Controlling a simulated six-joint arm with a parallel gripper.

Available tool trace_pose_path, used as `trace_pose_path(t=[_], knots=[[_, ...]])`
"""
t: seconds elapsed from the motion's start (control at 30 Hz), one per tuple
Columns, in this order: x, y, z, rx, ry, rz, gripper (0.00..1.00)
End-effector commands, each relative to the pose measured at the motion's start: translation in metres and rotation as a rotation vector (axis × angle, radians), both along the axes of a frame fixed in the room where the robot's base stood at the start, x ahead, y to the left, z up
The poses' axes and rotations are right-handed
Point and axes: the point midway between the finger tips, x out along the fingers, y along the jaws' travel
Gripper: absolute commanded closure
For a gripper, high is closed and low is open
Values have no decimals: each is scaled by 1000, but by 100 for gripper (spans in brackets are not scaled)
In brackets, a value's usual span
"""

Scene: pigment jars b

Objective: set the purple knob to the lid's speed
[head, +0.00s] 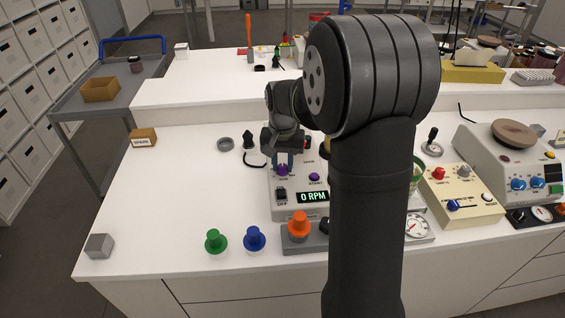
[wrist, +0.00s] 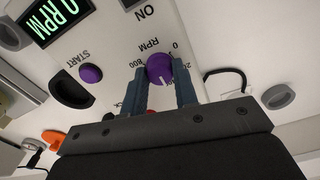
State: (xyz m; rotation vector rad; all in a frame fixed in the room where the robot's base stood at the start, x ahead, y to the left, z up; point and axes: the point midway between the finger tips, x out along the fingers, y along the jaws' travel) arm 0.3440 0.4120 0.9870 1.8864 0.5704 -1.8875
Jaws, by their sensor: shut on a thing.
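The purple knob (wrist: 159,68) sits on the white face of a machine (head: 284,205). My gripper (wrist: 161,76) has its two blue fingers on either side of the knob, shut on it. In the head view my gripper (head: 283,158) is over the machine's back left, with the purple knob (head: 283,170) under it. A white mark on the knob faces the gripper side in the wrist view. Dial labels "RPM", "0" and "800" show around it; others are partly hidden. The display (head: 313,197) reads 0 RPM. I cannot make out a lid with a speed.
A purple START button (head: 314,177) and a black switch (head: 281,194) are on the machine. Green (head: 215,241), blue (head: 254,238) and orange (head: 299,225) knobbed pieces stand in front. A cream control box (head: 460,195) is at right. The bench's left side is mostly clear.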

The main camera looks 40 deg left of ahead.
Motion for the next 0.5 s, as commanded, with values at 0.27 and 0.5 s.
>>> trace_pose_path(t=[0.27, 0.5], knots=[[1, 0, 1, 2, -2, 1, 54], [0, 0, 0, 1, -1, 1, 51]])
